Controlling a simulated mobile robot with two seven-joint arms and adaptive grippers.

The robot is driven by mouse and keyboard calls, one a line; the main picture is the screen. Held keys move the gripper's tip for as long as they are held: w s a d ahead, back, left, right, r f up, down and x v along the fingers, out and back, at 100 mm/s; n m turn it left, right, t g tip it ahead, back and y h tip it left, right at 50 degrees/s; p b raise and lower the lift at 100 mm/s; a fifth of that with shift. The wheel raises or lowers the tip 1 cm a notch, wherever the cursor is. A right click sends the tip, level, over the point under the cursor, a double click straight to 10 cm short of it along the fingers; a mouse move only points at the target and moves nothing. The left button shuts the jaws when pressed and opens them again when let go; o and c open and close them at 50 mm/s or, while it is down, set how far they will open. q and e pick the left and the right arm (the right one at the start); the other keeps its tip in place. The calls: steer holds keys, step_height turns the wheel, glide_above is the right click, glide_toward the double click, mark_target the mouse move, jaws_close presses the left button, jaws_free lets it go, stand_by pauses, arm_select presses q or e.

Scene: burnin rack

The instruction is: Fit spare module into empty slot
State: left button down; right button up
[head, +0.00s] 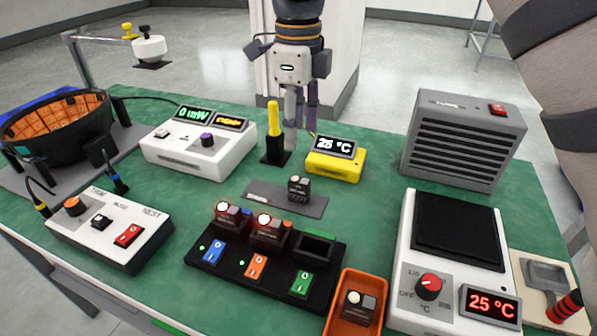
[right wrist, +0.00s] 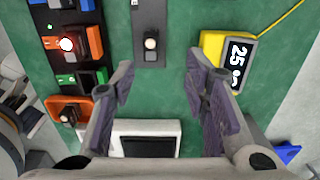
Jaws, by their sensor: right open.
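The spare module (head: 299,188), a small dark block with a pale round top, stands on a grey mat (head: 262,196); it also shows in the right wrist view (right wrist: 150,42). The black rack (head: 222,262) holds two modules with lit red-white lamps (head: 228,213) (head: 266,229). Its rightmost slot (head: 315,245) is empty. My right gripper (head: 300,128) hangs above the table, fingers down. In the right wrist view its fingers (right wrist: 160,76) are apart with nothing between them, and the spare module lies beyond the fingertips. My left gripper is not in view.
An orange tray (head: 336,322) with another module (head: 357,305) stands beside the rack. A hotplate (head: 407,262) is to the right. A yellow temperature display (head: 345,166) and a black holder with a yellow-handled tool (head: 274,140) stand behind the mat. Green table shows around the mat.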

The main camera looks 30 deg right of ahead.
mark_target(300, 180)
steer(key=f, duration=0.3)
steer(key=s+f, duration=0.1)
steer(key=f, duration=0.7)
steer(key=shift+s+a, duration=0.25)
steer(key=shift+r, duration=0.1)
jaws_close()
